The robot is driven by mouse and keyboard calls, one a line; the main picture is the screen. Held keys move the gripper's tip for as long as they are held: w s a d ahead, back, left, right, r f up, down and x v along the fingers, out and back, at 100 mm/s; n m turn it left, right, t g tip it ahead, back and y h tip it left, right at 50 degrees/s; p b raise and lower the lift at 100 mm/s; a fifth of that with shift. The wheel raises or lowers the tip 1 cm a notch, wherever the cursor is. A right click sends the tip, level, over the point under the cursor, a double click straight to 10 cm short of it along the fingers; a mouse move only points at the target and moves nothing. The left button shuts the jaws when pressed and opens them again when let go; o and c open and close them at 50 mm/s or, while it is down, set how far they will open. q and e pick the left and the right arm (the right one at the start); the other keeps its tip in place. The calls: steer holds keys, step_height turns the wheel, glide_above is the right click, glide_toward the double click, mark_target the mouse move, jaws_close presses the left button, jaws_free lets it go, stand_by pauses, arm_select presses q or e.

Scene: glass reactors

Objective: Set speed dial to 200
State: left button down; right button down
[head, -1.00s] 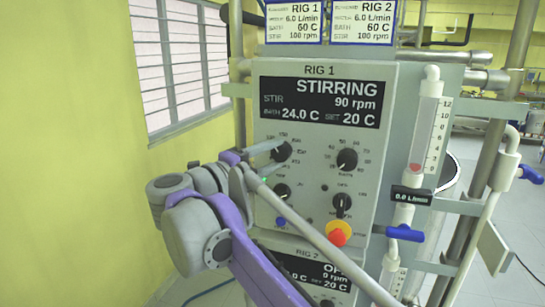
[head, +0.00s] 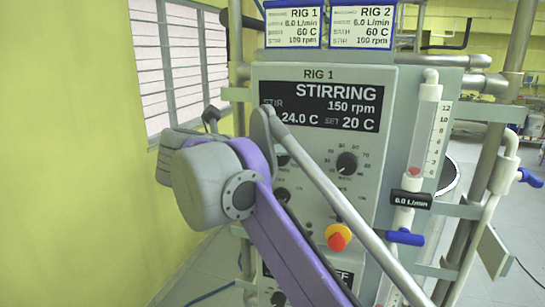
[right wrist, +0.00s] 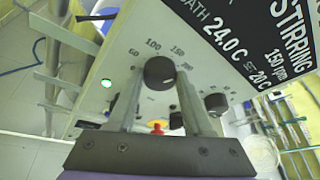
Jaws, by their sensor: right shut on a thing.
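The speed dial (right wrist: 160,73) is a dark round knob with a printed scale showing 50, 100, 150 and 200. In the right wrist view my right gripper (right wrist: 159,83) has one finger on each side of it and is shut on it. In the head view my purple and grey right arm hides most of the dial (head: 283,159) and the gripper's fingers. The RIG 1 screen (head: 318,105) reads STIRRING, 150 rpm, 24.0 C, set 20 C; it also shows in the right wrist view (right wrist: 255,40). My left gripper is not in view.
Another knob (head: 347,163) sits right of the dial. A red button on a yellow base (head: 338,238) is below. A flow tube (head: 424,130) with a blue valve handle (head: 405,237) stands right. Two target cards (head: 293,25) top the panel; the left card reads 100 rpm.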

steer(key=shift+d+r+m+y, duration=0.15)
steer(key=shift+m+y, duration=0.3)
steer(key=shift+m, duration=0.25)
steer(key=shift+d+m+y, duration=0.1)
steer(key=shift+m+y, duration=0.35)
steer(key=shift+m, duration=0.25)
steer(key=shift+c, duration=1.6)
jaws_free()
steer(key=shift+s, duration=0.1)
steer(key=v, duration=1)
steer(key=shift+s, duration=0.35)
steer(key=shift+w+r, duration=0.1)
